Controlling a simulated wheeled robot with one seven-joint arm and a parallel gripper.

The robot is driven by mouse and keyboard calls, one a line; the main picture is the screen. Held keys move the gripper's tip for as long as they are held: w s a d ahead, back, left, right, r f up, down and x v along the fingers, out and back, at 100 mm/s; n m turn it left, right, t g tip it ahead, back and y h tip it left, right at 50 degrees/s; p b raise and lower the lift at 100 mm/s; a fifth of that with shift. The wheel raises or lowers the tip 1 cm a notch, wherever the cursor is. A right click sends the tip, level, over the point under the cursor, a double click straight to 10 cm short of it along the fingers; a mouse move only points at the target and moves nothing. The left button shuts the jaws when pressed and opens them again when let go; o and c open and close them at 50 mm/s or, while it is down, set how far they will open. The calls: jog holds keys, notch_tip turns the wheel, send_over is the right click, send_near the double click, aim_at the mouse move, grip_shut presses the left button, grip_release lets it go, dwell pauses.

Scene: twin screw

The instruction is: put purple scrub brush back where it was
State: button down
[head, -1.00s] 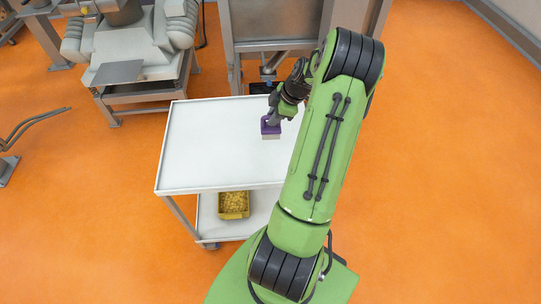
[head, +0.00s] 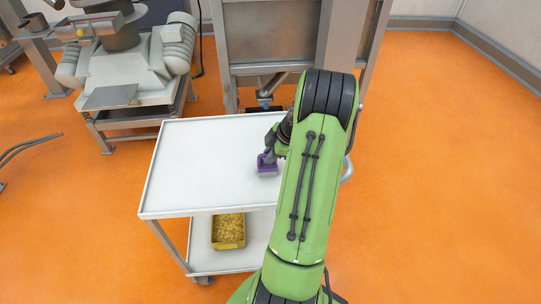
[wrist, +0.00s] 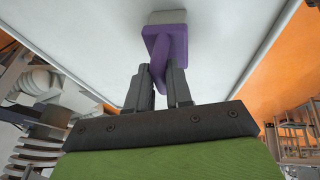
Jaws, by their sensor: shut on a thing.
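The purple scrub brush (head: 267,164) is at the right part of the white cart top (head: 205,150), partly hidden by my arm in the head view. In the wrist view the purple scrub brush (wrist: 165,40) shows its purple handle and a pale bristle block facing the white surface. My gripper (wrist: 162,78) is shut on the handle. My gripper also shows in the head view (head: 271,146), just above the brush. I cannot tell whether the bristles touch the cart top.
A yellow bin (head: 228,231) with yellow contents stands on the cart's lower shelf (head: 205,255). The visible cart top is otherwise clear. A grey machine (head: 125,70) stands behind left, and a metal cabinet (head: 265,40) stands behind the cart. Orange floor is open at the right.

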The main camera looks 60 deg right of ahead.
jog(key=c, duration=1)
grip_release()
jog(key=p+v, duration=0.2)
jog(key=v, duration=1)
jog(key=w+a+r+m+g+h, duration=0.1)
jog(key=w+a+r+m, duration=0.3)
jog(key=a, duration=0.7)
jog(key=w+a+r+n, duration=0.1)
jog(key=w+a+r, duration=0.1)
jog(key=a+r, duration=0.65)
jog(key=s+a+m, duration=0.2)
jog(key=s+a, duration=0.2)
jog(key=a, duration=0.1)
jog(key=s+a+m+t, duration=0.1)
jog(key=s+a, duration=0.3)
jog(key=a, duration=0.2)
jog(key=s+a+f+m, duration=0.1)
jog(key=s+a+m, duration=0.1)
jog(key=s+a, duration=0.2)
jog(key=shift+s+a+m, duration=0.1)
jog(key=shift+a+m, duration=0.2)
jog(key=shift+a, duration=0.55)
